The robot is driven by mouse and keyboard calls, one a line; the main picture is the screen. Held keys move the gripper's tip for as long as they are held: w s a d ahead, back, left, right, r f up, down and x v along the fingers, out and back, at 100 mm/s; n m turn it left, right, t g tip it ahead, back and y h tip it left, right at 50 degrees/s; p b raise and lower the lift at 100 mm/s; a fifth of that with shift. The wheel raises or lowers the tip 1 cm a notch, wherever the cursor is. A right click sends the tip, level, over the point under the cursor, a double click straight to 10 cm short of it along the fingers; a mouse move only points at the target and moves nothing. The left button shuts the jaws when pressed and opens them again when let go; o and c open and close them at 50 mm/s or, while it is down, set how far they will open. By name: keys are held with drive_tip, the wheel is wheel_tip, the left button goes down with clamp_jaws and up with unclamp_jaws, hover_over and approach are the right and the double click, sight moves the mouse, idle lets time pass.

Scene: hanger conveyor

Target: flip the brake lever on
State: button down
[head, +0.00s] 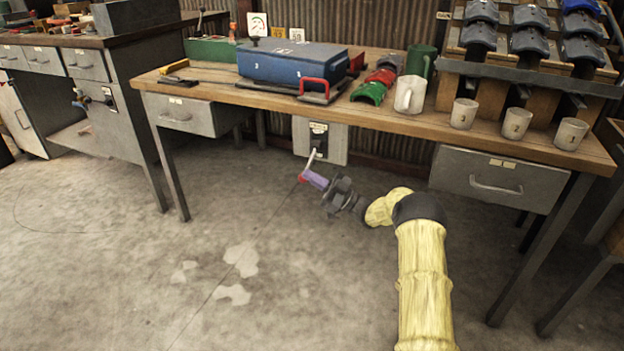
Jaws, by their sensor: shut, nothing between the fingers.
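The brake lever (312,157) appears to be the thin pale rod sticking out from a light grey panel (301,140) under the workbench's front edge. It slants down and to the left from a black mount (318,134). My gripper (311,179), with purple fingers, is shut and empty just below the rod's lower end. A small red part shows at the fingertips; I cannot tell whether it belongs to the lever or to my gripper. I cannot tell whether the fingers touch the rod.
The wooden workbench (220,92) spans above, with a blue box (292,63), a white mug (409,94) and several cups on it. Grey drawers (185,116) hang on both sides of the panel. A second bench stands at the left. The concrete floor (130,260) is clear.

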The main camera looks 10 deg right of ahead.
idle(0.4)
wheel_tip(320, 180, up, 4)
drive_tip(key=s+p, duration=0.1)
drive_tip(key=p, duration=0.2)
drive_tip(key=p+v, duration=0.2)
drive_tip(key=v, duration=0.8)
drive_tip(key=shift+p, duration=0.4)
drive_tip(key=shift+s+d+f, duration=0.1)
